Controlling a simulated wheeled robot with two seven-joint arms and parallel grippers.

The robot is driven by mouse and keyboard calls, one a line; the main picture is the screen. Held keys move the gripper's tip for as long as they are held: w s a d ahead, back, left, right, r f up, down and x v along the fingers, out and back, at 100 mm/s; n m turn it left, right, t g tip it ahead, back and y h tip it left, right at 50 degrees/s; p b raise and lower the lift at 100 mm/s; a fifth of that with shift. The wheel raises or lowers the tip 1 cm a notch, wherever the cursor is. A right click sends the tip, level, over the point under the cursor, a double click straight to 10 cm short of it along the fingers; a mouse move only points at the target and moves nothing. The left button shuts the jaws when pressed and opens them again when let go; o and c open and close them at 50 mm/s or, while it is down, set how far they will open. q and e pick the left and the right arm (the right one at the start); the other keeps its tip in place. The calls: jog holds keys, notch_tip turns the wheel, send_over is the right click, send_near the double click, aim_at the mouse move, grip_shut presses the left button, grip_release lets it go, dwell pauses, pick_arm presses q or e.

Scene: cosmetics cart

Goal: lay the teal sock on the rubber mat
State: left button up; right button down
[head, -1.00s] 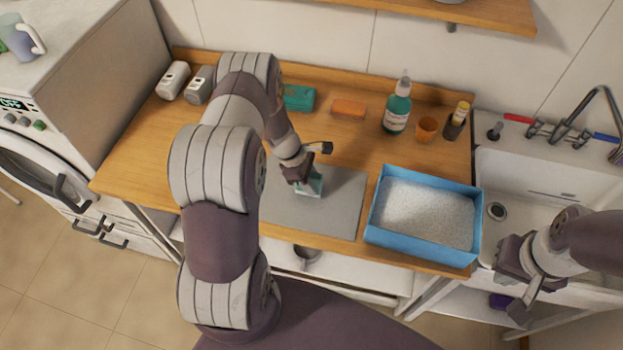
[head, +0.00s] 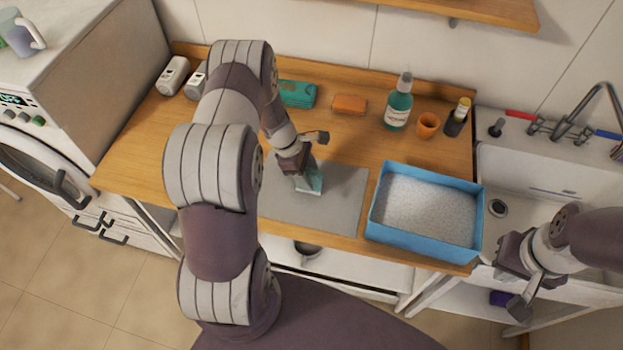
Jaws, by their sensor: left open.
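The teal sock (head: 312,181) is a small pale teal piece at the grey rubber mat (head: 343,200), near the mat's middle. My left gripper (head: 305,180) is at the sock, low over the mat, and is open. Its fingers and wrist hide part of the sock, so I cannot tell whether they still touch it. The sock appears to rest on the mat. My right gripper (head: 519,287) hangs at the right, in front of the sink and away from the mat; its finger gap is unclear.
A blue tray (head: 420,246) of white granules stands right of the mat. Behind are a teal box (head: 298,94), an orange block (head: 349,104), a teal bottle (head: 398,106), an orange cup (head: 427,125) and a dark bottle (head: 456,121). The sink (head: 525,180) is at the right.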

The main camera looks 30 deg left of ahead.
pick_arm(q)
jog(key=shift+m, duration=0.4)
jog(key=v, duration=0.3)
jog(key=b+v, duration=0.1)
jog(key=v, duration=0.2)
jog(key=b+v, duration=0.1)
jog(key=v, duration=0.2)
jog(key=shift+s+d+r, duration=0.2)
jog(key=shift+d+r, duration=0.05)
jog(key=shift+r, duration=0.1)
jog(key=s+d+r+m+y, duration=0.2)
jog(key=s+d+r+m, duration=0.3)
jog(key=m, duration=0.5)
jog(key=s+d+r+m+y, duration=0.2)
jog(key=s+d+r+m, duration=0.2)
jog(key=s+d+m, duration=0.5)
jog(key=shift+m, duration=0.5)
jog(key=f+b, duration=0.1)
jog(key=w+a+f+b, duration=0.1)
jog(key=f, duration=0.1)
jog(key=a+f+b, duration=0.1)
jog(key=b, duration=0.1)
jog(key=shift+w+a+f, duration=0.25)
jog(key=shift+f, duration=0.1)
jog(key=shift+w+a, duration=0.1)
